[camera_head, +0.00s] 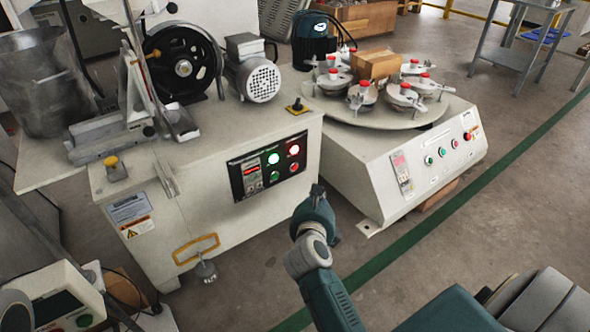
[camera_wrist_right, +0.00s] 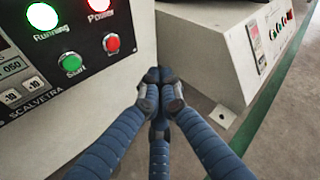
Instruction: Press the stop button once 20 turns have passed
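The dark control panel (camera_head: 268,165) is on the front of the left machine. It has a red button (camera_head: 294,167), which also shows in the right wrist view (camera_wrist_right: 112,43); its label is not readable. A green Start button (camera_wrist_right: 71,62) is left of it. The Running light (camera_wrist_right: 42,16) and Power light (camera_wrist_right: 98,4) are lit. The counter display (camera_head: 252,169) glows red, too small to read. My right gripper (camera_head: 318,190) has its fingertips together (camera_wrist_right: 160,75), empty, in front of and right of the panel, apart from the red button.
A second machine (camera_head: 415,165) with a turntable and its own buttons stands to the right. A yellow handle (camera_head: 196,249) is low on the left machine. A white device (camera_head: 55,300) is at the lower left. Open floor (camera_head: 480,220) lies at the right, crossed by a green line.

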